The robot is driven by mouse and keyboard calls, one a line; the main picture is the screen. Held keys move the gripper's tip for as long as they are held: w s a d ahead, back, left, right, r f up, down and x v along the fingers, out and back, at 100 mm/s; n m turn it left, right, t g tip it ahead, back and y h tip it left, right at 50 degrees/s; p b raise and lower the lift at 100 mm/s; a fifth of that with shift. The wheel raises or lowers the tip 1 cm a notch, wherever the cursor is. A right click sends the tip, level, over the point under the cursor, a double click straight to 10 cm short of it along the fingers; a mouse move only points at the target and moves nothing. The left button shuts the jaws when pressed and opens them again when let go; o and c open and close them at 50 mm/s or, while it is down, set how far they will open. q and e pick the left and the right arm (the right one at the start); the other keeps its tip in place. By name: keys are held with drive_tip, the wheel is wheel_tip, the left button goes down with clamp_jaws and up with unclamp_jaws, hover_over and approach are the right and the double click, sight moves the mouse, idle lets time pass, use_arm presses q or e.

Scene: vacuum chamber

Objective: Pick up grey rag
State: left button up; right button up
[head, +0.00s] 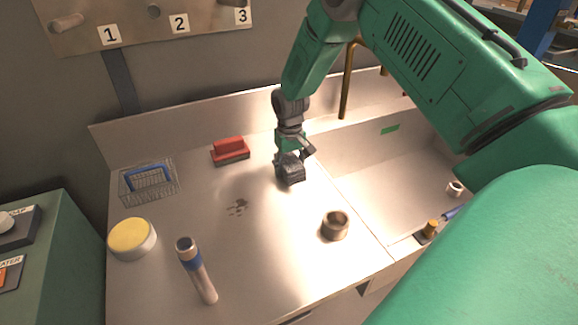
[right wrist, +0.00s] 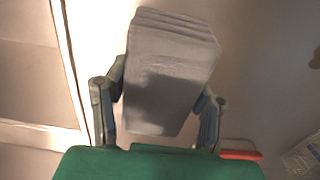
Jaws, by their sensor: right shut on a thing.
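The grey rag (right wrist: 170,70) is a folded, layered block between the two fingers of my right gripper (right wrist: 160,105) in the right wrist view. In the head view the rag (head: 290,170) shows as a dark grey lump at the end of my right gripper (head: 291,157), over the steel counter near the sink's left edge. The right gripper is shut on the rag. I cannot tell whether the rag touches the counter. My left gripper is not in view.
A dark stain (head: 237,207) marks the counter. The sink (head: 390,175) lies right.

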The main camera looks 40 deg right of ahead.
sight(289, 161)
wheel_tip(289, 161, up, 10)
drive_tip(key=shift+b, duration=0.4)
drive_tip(key=shift+o, duration=1.1)
